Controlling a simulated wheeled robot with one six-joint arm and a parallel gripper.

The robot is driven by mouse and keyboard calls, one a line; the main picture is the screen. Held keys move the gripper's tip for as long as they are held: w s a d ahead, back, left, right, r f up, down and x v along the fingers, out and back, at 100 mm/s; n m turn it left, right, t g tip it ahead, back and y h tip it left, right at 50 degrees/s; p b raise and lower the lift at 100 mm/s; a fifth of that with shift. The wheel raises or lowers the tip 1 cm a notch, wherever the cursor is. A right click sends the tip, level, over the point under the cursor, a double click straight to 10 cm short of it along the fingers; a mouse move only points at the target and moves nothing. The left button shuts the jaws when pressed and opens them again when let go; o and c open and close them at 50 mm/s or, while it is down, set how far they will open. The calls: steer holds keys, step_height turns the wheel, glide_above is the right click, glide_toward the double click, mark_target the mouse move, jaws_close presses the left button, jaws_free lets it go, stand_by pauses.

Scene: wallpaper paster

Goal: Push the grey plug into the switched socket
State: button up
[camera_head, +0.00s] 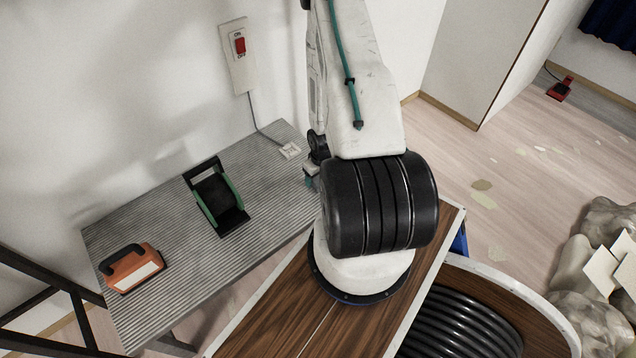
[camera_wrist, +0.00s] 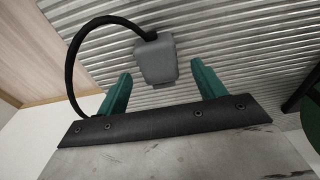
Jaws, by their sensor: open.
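The grey plug (camera_wrist: 157,62) with a black cord lies on the ribbed grey bench top in the wrist view. My gripper (camera_wrist: 160,76) is open, its two green fingers apart on either side of the plug, with gaps between. I cannot tell the height of the fingers over the bench. In the head view my gripper (camera_head: 311,180) shows only partly beside my arm, and the plug is hidden. A white wall plate with a red ON/OFF switch (camera_head: 240,45) is on the wall. A grey cord runs from it to a small white block (camera_head: 290,150) on the bench.
On the ribbed bench (camera_head: 160,220) stand a black and green holder (camera_head: 216,197) and an orange tool (camera_head: 132,269). The bench is clear between the holder and the white block. Dark metal bars (camera_head: 50,290) are at the lower left. A red object (camera_head: 560,90) lies on the far floor.

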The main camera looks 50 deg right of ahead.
steer(key=shift+w+d+f, duration=0.1)
steer(key=shift+w+f, duration=0.05)
steer(key=shift+f, duration=1.2)
steer(key=c, duration=1.1)
steer(key=shift+r, duration=0.15)
